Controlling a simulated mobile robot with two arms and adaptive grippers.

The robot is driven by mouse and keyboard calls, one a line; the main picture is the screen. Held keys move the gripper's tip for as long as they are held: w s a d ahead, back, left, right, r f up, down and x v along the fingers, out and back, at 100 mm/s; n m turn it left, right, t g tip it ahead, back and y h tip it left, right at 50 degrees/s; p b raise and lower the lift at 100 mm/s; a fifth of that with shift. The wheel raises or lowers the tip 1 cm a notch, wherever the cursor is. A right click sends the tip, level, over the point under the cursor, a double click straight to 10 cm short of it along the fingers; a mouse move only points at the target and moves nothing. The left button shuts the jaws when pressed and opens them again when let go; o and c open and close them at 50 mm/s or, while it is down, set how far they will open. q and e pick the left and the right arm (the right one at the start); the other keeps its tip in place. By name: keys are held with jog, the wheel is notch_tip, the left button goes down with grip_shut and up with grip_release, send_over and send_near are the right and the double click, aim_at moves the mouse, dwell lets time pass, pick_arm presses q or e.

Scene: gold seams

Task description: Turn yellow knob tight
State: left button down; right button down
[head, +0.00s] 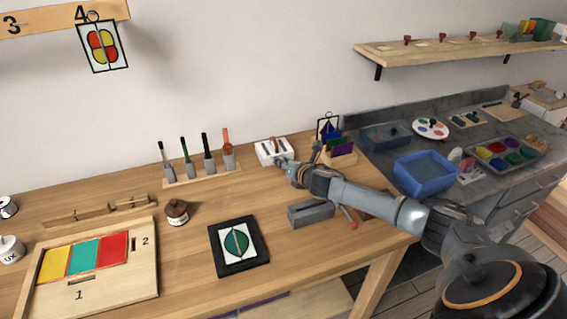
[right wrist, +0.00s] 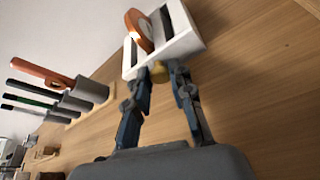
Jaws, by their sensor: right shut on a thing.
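The yellow knob (right wrist: 160,73) sits on the near side of a white box (right wrist: 185,40) with dark slots and an orange-brown round part in it. In the head view the white box (head: 266,152) stands at the back of the wooden table. My right gripper (right wrist: 160,70) is shut on the knob, one finger on each side. In the head view my right gripper (head: 284,166) reaches the front of the box, and the knob cannot be made out there. My left gripper is in neither view.
A rack of several upright tools (head: 203,172) stands left of the box. A holder with coloured pieces (head: 340,156) stands right of it. A grey block (head: 311,214), a black-framed panel (head: 238,268) and a small brown pot (head: 176,212) are nearer on the table.

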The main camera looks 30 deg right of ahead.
jog(key=c, duration=1.2)
grip_release()
jog(key=shift+o, duration=0.2)
jog(key=shift+s+r, duration=0.1)
jog(key=shift+s, duration=0.45)
jog(key=v, duration=1.1)
jog(key=shift+w, duration=0.1)
jog(key=shift+r, duration=0.1)
